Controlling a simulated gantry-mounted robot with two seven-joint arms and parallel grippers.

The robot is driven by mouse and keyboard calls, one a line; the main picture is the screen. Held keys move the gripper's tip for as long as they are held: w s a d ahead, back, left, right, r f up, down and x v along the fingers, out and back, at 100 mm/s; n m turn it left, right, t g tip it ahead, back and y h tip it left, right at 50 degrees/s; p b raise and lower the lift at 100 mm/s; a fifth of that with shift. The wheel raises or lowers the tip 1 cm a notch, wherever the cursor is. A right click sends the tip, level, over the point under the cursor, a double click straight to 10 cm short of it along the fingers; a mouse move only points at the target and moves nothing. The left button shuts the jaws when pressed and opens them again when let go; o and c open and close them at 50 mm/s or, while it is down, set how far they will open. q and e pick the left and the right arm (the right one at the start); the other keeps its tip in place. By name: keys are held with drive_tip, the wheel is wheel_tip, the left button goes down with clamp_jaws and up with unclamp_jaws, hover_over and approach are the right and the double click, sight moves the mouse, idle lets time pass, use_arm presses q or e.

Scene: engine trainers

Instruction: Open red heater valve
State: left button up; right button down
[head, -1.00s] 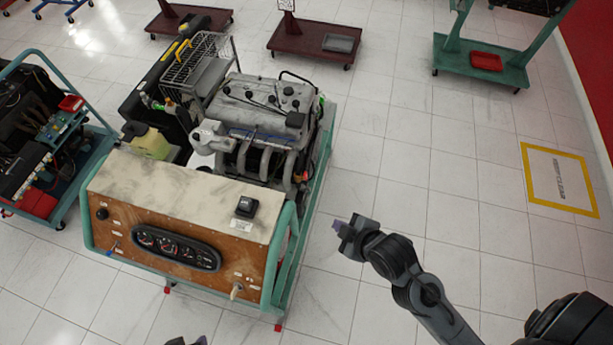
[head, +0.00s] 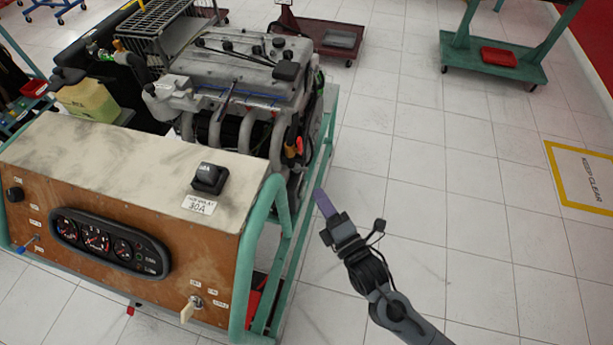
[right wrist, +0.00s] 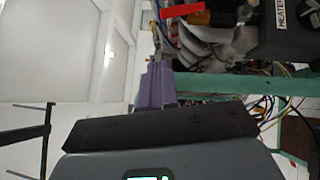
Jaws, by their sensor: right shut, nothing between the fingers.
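The red heater valve handle (right wrist: 182,10) is a flat red lever at the top of the right wrist view, beside an orange-brown part (right wrist: 200,18). A small red-orange piece (head: 299,145) shows on the right side of the engine in the head view; I cannot tell for sure that it is the same handle. My right gripper (head: 322,200) is shut and empty, its purple fingers beside the trainer's right frame rail. In the right wrist view its fingers (right wrist: 158,82) point toward the red lever, with a gap between them. My left gripper is out of view.
The engine trainer (head: 130,165) has a teal frame and a gauge panel (head: 105,245) at its front. A label reading HEATER (right wrist: 281,14) and loose wires (right wrist: 265,105) are near the lever.

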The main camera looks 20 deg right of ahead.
wheel_tip(320, 180, down, 4)
drive_tip(key=w+b, duration=0.1)
drive_tip(key=b, duration=0.4)
approach(300, 146)
drive_tip(key=w+a, duration=0.4)
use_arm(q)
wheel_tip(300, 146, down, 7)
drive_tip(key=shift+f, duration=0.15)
use_arm(e)
drive_tip(key=shift+w+d, duration=1.25)
drive_tip(key=shift+w, duration=0.15)
